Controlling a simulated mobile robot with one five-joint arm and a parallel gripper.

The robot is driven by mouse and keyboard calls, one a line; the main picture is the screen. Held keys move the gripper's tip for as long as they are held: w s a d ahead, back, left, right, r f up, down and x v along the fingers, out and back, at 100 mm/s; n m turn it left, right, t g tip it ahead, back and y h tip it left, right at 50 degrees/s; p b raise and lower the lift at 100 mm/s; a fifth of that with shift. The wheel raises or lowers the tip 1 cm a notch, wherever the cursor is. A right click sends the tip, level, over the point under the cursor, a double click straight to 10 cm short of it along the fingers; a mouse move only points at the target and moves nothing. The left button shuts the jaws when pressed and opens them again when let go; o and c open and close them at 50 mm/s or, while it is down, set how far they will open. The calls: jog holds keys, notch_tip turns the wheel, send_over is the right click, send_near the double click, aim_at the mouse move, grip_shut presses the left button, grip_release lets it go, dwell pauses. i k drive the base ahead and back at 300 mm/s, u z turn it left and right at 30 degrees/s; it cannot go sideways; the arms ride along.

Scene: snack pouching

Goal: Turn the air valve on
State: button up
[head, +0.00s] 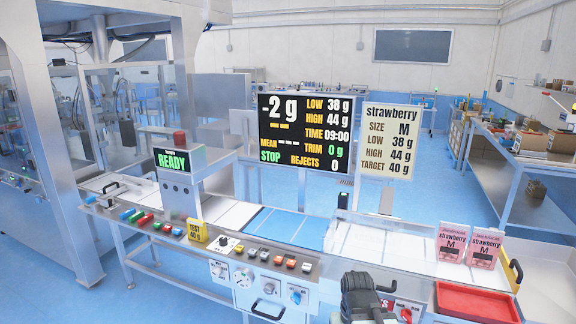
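I cannot tell by label which is the air valve; the lettering is too small. My gripper (362,292) is dark, at the bottom centre-right, in front of the bench and just left of the red part. Its fingertips do not show clearly, and it hides part of the panel and a red sign behind it.
A black screen (305,132) reads -2 g and STOP; a small display (172,160) reads READY. A recipe board (391,141) reads strawberry, M. A red tray (476,301) and two pink pouches (453,243) (484,248) are at the right. Coloured buttons (277,260) line the bench edge.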

aim_at(296, 297)
jog(key=u, duration=0.4)
jog(key=k, duration=1.4)
jog(key=u, duration=1)
jog(key=i, duration=1.55)
jog(key=z, duration=0.2)
